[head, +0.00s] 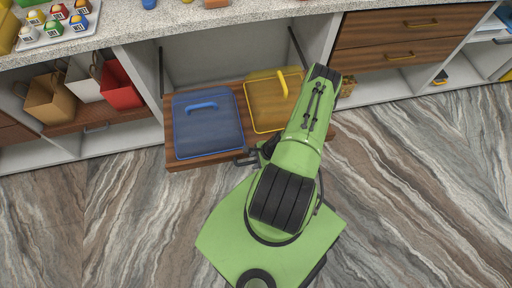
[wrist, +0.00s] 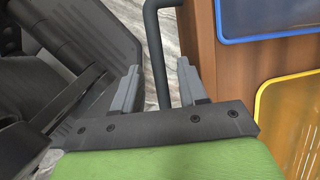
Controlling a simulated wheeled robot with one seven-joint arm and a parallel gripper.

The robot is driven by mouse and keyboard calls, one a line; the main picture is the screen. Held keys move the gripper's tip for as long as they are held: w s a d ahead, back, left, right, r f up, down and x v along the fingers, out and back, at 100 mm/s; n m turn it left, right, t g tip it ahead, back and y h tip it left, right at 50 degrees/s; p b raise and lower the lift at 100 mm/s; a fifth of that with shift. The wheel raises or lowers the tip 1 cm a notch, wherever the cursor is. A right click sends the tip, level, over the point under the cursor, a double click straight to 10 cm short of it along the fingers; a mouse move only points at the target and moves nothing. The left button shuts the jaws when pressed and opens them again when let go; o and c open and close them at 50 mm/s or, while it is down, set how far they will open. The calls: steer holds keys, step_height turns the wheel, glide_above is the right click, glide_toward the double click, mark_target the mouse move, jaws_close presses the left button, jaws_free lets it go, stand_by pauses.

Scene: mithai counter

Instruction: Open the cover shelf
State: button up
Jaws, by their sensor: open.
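The cover shelf (head: 205,160) is a wooden pull-out board. It sticks out of the open cabinet bay past the cabinet front. A blue cover (head: 207,130) and a yellow cover (head: 268,112), each with a handle on top, lie on it. A dark bar handle (head: 247,158) is on its front edge; it also shows in the wrist view (wrist: 155,45). My gripper (wrist: 157,80) is open, with its two grey fingers on either side of the handle bar. Contact cannot be told. In the head view my green arm hides the gripper and the shelf's right part.
Paper bags and a red bag (head: 120,85) stand in the left bay. Closed wooden drawers (head: 390,40) are at the right. The white counter top (head: 190,25) runs above, with a tray of sweets (head: 58,28) at its left. The marbled floor (head: 120,215) is clear around my base.

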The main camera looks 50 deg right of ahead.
steer(key=p+v, duration=0.3)
steer(key=v, duration=1.2)
steer(key=shift+r+p, duration=0.35)
steer(key=shift+p, duration=0.05)
steer(key=shift+s+d, duration=0.1)
steer(key=shift+s, duration=0.05)
